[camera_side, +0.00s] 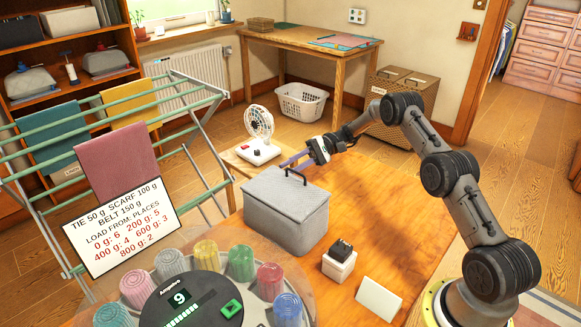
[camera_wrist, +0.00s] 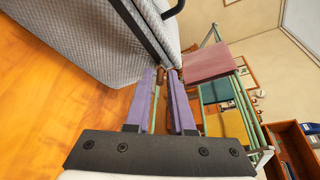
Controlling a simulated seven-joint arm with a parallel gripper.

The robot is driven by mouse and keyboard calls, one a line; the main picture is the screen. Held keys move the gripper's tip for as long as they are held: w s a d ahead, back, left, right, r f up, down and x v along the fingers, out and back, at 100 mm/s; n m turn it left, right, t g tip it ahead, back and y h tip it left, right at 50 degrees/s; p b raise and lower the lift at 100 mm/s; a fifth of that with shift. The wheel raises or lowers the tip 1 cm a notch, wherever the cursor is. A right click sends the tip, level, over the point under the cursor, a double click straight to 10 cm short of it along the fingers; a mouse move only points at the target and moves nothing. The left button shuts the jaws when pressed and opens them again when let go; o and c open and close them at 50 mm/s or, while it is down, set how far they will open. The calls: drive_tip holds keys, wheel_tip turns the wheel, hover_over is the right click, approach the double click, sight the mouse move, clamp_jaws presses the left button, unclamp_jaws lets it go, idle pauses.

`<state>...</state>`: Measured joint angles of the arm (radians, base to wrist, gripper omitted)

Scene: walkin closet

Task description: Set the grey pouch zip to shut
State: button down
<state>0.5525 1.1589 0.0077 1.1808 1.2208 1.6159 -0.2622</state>
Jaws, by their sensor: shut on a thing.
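The grey pouch (camera_side: 286,218) is a box-shaped quilted bag standing upright on the wooden table, with a black handle (camera_side: 296,174) on top. It fills the upper left of the wrist view (camera_wrist: 80,38), where a dark band (camera_wrist: 138,28), apparently the zip line, runs along its upper edge. My gripper (camera_side: 283,166) is at the pouch's far top edge. In the wrist view its purple fingers (camera_wrist: 166,72) close on a small thing beside the pouch's corner, apparently the zip pull. The fingers mostly hide it. I cannot tell how far the zip is open.
A white fan (camera_side: 260,135) stands close behind the pouch. A drying rack (camera_side: 120,150) is at the left. A carousel of colored jars (camera_side: 210,285), a small black-and-white box (camera_side: 340,260) and a blank card (camera_side: 378,298) are in front. The table's right side is clear.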

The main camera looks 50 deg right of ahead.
drive_tip(key=shift+s, duration=0.1)
idle(0.7)
drive_tip(key=s, duration=1.5)
drive_tip(key=shift+d, duration=0.45)
drive_tip(key=c, duration=0.9)
unclamp_jaws()
drive_tip(key=shift+c, duration=0.2)
drive_tip(key=shift+d, duration=0.1)
drive_tip(key=v, duration=1.3)
drive_tip(key=shift+s+d, duration=0.2)
drive_tip(key=shift+d, duration=0.1)
